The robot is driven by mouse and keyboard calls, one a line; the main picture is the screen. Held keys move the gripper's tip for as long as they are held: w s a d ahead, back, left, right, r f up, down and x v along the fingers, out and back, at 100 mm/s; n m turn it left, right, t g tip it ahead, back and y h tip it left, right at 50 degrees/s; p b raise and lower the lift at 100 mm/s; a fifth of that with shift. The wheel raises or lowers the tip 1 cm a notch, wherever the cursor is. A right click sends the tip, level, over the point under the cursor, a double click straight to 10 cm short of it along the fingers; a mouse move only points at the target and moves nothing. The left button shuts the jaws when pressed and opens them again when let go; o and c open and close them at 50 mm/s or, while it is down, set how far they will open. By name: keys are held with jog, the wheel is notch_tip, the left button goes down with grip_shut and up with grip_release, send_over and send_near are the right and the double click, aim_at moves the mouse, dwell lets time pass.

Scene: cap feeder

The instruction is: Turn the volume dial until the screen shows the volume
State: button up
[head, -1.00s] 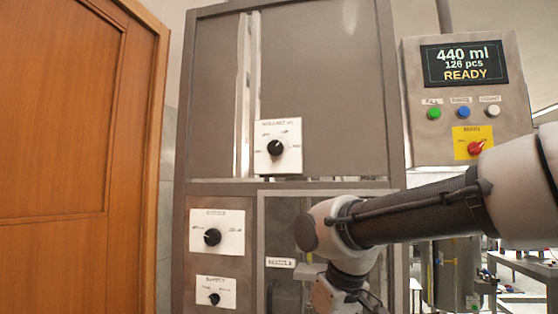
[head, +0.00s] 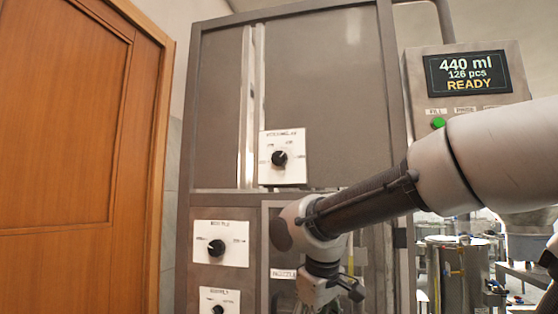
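The volume dial (head: 280,158) is a black knob on a white square plate, on the upper grey panel of the cabinet. The plate's print is too blurred to read well now. The dial is uncovered and nothing touches it. The screen (head: 468,73) at the upper right reads 440 ml, 126 pcs and READY. My arm comes in from the right, and its wrist (head: 318,285) hangs below and to the right of the dial, apart from it. The wrist runs down to the bottom edge. No gripper fingertips can be made out.
Two more black knobs on white plates sit lower left, a middle one (head: 217,248) and a bottom one (head: 218,309). A green button (head: 438,123) shows under the screen; my arm hides the controls beside it. A wooden door (head: 75,150) stands at left.

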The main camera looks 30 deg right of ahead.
jog(key=w+d+r+n+t+h, duration=0.1)
jog(key=w+d+r+n+h, duration=0.3)
jog(key=w+r, duration=0.5)
jog(key=n+t+h, duration=0.7)
jog(key=n+t, duration=0.1)
jog(key=n, duration=1)
send_near(279, 159)
jog(key=x, duration=0.3)
jog(key=w+d+n, duration=0.1)
jog(key=w+d, duration=0.1)
jog(key=w+d+n, duration=0.1)
jog(key=w+d, duration=0.2)
jog(key=shift+w, duration=0.2)
jog(key=c, duration=1)
